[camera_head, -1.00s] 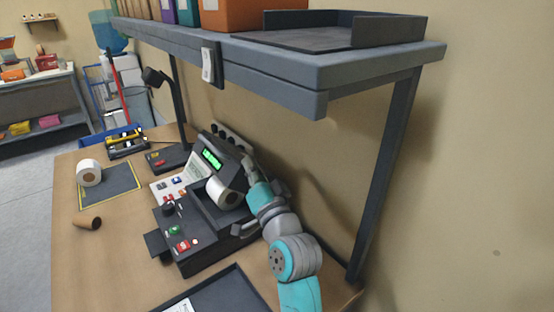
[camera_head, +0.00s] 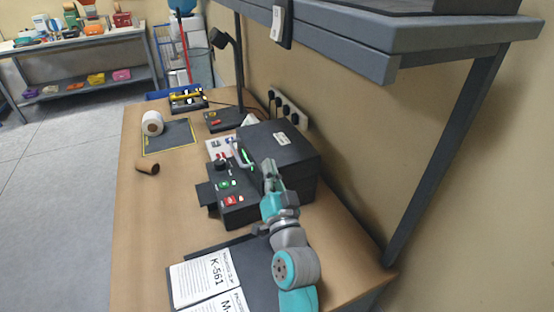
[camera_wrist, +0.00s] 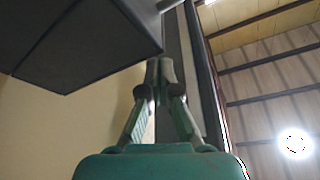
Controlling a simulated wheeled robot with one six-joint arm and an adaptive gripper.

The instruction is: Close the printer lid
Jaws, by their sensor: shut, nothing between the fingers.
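The black printer (camera_head: 239,208) stands on the wooden desk. Its lid (camera_head: 298,152) lies down over the body, with a pale label on top and a green display at its front edge. The paper roll bay is covered. I cannot tell whether a thin gap remains under the lid. My gripper (camera_head: 268,167) is shut and empty, at the lid's near side in the head view; whether it touches the lid is unclear. In the wrist view, the fingers of my gripper (camera_wrist: 160,72) meet at the tips and point upward.
The overhead shelf (camera_head: 440,38) and its post (camera_head: 445,160) are at the right. A white roll (camera_head: 152,123) sits by a dark mat, with a brown tube (camera_head: 147,167) nearer. A tray with labels (camera_head: 234,244) lies before the printer. A lamp (camera_head: 236,75) stands behind.

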